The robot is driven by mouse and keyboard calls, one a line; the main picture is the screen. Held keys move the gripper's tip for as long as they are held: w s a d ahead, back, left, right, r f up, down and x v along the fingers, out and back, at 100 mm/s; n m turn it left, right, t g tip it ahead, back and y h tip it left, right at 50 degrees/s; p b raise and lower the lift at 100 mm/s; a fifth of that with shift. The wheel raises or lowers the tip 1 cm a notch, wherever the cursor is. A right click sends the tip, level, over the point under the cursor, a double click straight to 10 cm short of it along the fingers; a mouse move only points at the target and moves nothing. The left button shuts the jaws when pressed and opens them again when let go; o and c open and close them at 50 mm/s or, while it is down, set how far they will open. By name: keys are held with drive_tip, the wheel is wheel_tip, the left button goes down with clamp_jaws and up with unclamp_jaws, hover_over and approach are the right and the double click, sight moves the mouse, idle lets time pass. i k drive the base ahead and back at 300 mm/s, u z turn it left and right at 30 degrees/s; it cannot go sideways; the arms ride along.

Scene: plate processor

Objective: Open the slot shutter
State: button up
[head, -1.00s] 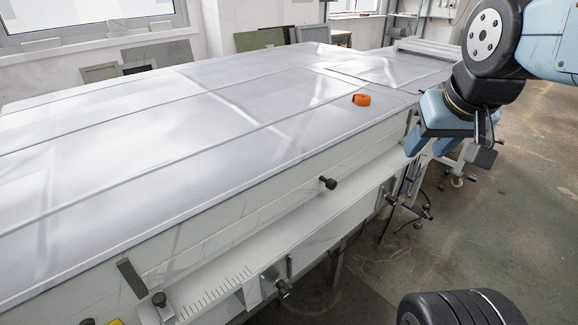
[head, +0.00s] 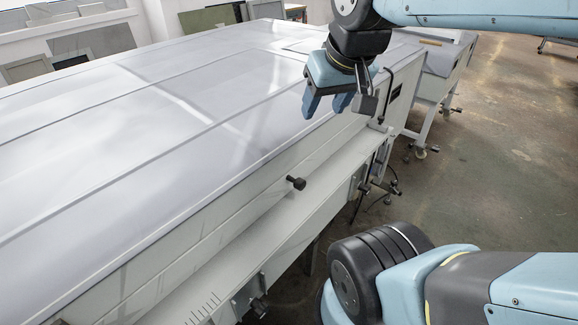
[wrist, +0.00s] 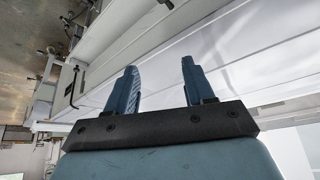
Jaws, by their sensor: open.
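The slot shutter (head: 255,212) appears to be the long narrow pale strip along the front side of the large white machine. A black knob (head: 296,183) sticks out from it. I cannot tell from the strip how far it is open. My gripper (head: 327,106) is over the machine's front top edge, above and to the right of the knob in the head view, apart from it. Its two blue fingers point down and are spread with nothing between them. In the wrist view my gripper (wrist: 158,82) also shows open and empty against the machine's pale surfaces.
The machine's broad top (head: 130,150) is flat and clear where it shows. A pale ledge (head: 250,258) with fittings runs below the shutter. A cable (head: 359,205) and clamps hang near the right end. Open concrete floor (head: 500,180) lies to the right.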

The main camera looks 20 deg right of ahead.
sight(122, 313)
drive_tip(key=z, duration=1.2)
drive_tip(key=k, duration=1.9)
drive_tip(key=u, duration=0.9)
drive_tip(key=i, duration=1)
drive_tip(key=u, duration=0.05)
